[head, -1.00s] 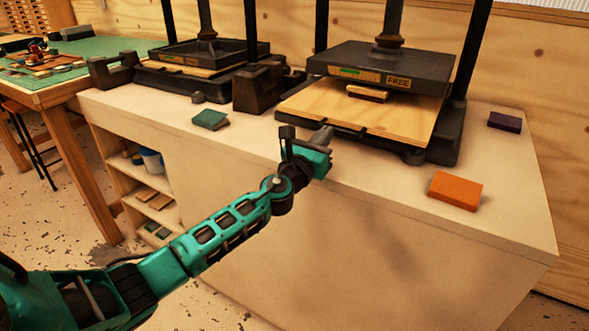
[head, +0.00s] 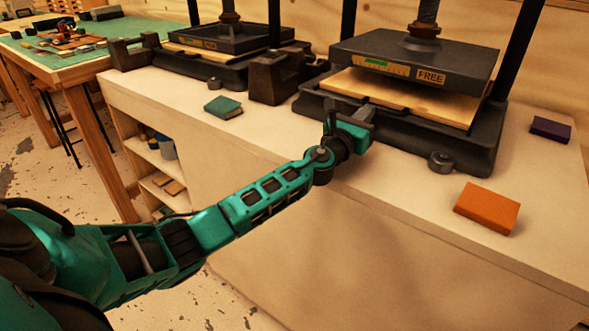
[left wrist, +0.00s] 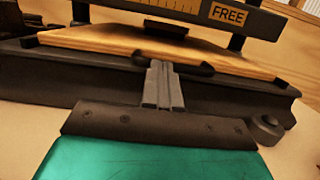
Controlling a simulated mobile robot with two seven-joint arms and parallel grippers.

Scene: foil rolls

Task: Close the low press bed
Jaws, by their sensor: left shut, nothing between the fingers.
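The press with the label "FREE" stands at the right of the bench; its dark upper plate (head: 415,60) hangs above a plywood bed (head: 410,97). Most of the bed lies under the plate, and a front strip sticks out. In the left wrist view, the bed (left wrist: 90,38) has a dark handle (left wrist: 200,68) at the middle of its front edge. A dark block lies on it under the plate. My left gripper (head: 362,113) is shut and empty, its fingertips (left wrist: 160,70) at the handle, seemingly against it. My right gripper is not in view.
A second press (head: 225,45) stands to the left. A teal book (head: 223,107), an orange block (head: 487,208) and a purple block (head: 550,129) lie on the pale bench top. A green-topped table (head: 90,45) is at the far left. The bench front edge is clear.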

